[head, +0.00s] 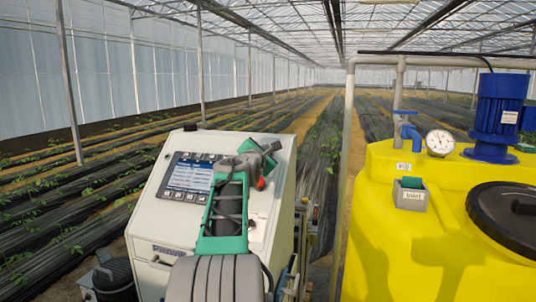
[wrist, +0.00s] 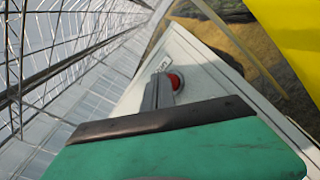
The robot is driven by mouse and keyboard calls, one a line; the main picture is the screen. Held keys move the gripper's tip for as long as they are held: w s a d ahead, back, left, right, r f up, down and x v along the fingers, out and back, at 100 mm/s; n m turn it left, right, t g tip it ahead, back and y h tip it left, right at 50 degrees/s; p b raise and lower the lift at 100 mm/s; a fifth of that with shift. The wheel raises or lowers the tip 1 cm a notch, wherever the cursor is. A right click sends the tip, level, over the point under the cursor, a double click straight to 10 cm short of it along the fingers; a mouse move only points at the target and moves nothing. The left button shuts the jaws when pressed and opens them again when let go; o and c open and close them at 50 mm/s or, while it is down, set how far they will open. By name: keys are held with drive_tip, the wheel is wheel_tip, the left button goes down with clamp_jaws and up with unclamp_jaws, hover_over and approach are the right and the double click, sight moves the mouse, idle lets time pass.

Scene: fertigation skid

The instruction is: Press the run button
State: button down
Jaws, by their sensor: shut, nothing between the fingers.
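The control cabinet (head: 160,218) is a pale box with a sloping top panel, a lit screen (head: 190,176) and a row of small keys below the screen. A round red button (head: 261,184) shows at the right of the panel, just beside my gripper.
A yellow tank (head: 400,250) with a black lid (head: 510,210), blue motor (head: 498,110) and pressure gauge (head: 440,142) stands at the right. A grey pipe frame (head: 347,150) rises between cabinet and tank. Plant rows lie behind.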

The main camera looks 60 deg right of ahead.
drive_tip(key=shift+d+f, duration=0.3)
drive_tip(key=shift+f, duration=0.05)
idle(0.7)
drive_tip(key=shift+a+r, duration=0.5)
drive_tip(key=shift+r, duration=0.1)
drive_tip(key=shift+s+a+r, duration=0.15)
drive_tip(key=shift+a+r, duration=0.7)
drive_tip(key=shift+r, duration=0.1)
drive_tip(key=shift+s+a+r, duration=0.15)
drive_tip(key=shift+a+r, duration=0.7)
drive_tip(key=shift+r, duration=0.05)
